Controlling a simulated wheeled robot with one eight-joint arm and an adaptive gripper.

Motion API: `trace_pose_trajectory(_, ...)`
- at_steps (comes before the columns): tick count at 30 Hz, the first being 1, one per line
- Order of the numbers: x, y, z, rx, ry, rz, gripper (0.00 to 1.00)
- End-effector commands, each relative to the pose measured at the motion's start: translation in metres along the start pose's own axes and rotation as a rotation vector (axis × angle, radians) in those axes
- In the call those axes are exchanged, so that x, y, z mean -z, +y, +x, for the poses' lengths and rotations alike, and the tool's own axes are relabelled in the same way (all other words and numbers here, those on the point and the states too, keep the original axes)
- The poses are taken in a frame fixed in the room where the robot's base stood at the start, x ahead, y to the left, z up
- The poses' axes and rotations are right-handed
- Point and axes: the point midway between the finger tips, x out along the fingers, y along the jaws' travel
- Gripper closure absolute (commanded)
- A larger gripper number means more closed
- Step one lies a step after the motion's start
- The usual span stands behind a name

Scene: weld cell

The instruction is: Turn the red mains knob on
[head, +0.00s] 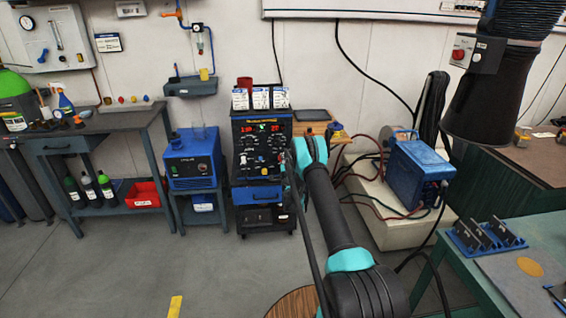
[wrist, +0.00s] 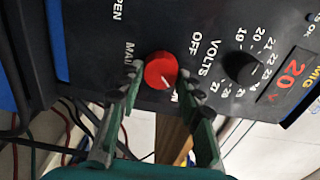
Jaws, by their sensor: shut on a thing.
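The red mains knob (wrist: 158,68) is on the dark front panel (wrist: 100,50) of the welder, seen sideways in the wrist view. A white pointer line on the knob points to the lower right of that picture. The word OFF is printed just to the right of the knob, and mains lettering is on its left, partly covered. My gripper (wrist: 160,77) is shut on the red knob, one finger on each side.
A black volts knob (wrist: 243,66) and a red 20 V display (wrist: 285,83) are beside the red knob. In the head view, a blue unit (head: 194,157) stands left of the welder. A blue box (head: 418,172) with cables stands to the right. The floor in front is mostly clear.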

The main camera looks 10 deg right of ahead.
Motion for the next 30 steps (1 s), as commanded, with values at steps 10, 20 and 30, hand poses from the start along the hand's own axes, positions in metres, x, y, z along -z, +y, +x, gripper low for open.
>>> trace_pose_trajectory(10,0.0008,0.001,-0.0007,0.0,0.001,0.032,0.93)
trace_pose_trajectory(20,0.0008,0.0008,-0.0005,0.0,0.001,0.031,0.53)
trace_pose_trajectory(30,0.0003,0.0004,-0.0004,0.0,0.001,0.03,0.44)
